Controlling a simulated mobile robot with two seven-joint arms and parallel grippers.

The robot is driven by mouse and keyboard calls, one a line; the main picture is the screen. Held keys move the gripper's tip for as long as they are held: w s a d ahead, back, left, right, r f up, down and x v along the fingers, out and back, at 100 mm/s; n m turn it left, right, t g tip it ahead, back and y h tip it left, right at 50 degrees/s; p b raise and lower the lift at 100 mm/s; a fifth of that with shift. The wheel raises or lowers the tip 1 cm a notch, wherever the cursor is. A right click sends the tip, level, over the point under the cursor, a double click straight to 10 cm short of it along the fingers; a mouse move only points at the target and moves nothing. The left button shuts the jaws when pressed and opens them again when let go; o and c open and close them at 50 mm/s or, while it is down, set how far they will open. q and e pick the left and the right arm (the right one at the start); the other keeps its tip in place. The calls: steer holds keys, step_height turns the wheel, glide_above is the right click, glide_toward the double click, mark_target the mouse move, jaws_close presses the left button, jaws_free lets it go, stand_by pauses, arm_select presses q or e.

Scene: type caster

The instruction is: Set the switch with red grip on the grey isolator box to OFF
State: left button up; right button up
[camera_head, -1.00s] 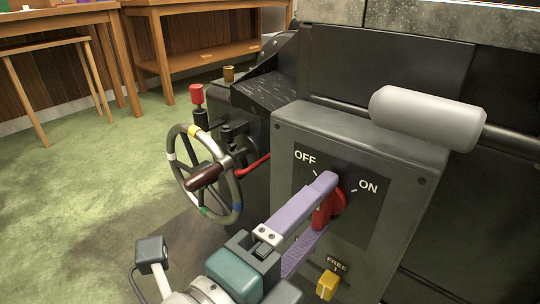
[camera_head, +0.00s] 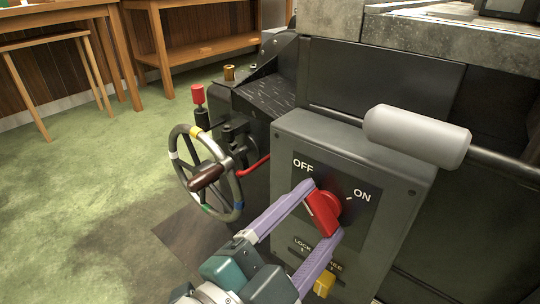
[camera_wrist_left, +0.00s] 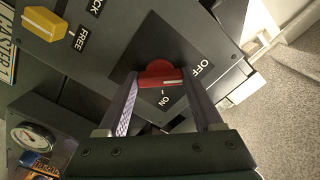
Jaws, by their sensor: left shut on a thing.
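The grey isolator box (camera_head: 395,225) stands right of centre, with OFF at the upper left of its dark plate and ON at the right. The red grip (camera_head: 325,212) is tilted to the upper left, its upper end just below OFF. My left gripper (camera_head: 321,210) is shut on the red grip, one purple finger on each side. In the left wrist view, the red grip (camera_wrist_left: 158,76) lies between the fingertips, and its white line lies at its OFF-side end. The fingers partly cover the plate. My right gripper is out of view.
A yellow switch (camera_head: 324,284) marked LOCK and FREE sits just below my fingers. A spoked handwheel (camera_head: 205,172) and a red-topped lever (camera_head: 198,95) stand left of the box. A pale cylinder (camera_head: 415,137) lies above the box. Green floor is clear at left.

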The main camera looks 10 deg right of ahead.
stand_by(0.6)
arm_select(q)
steer(key=o, duration=1.4)
steer(key=shift+c, duration=0.2)
steer(key=shift+a, duration=0.1)
steer(key=p+v, duration=0.3)
steer(key=v, duration=0.7)
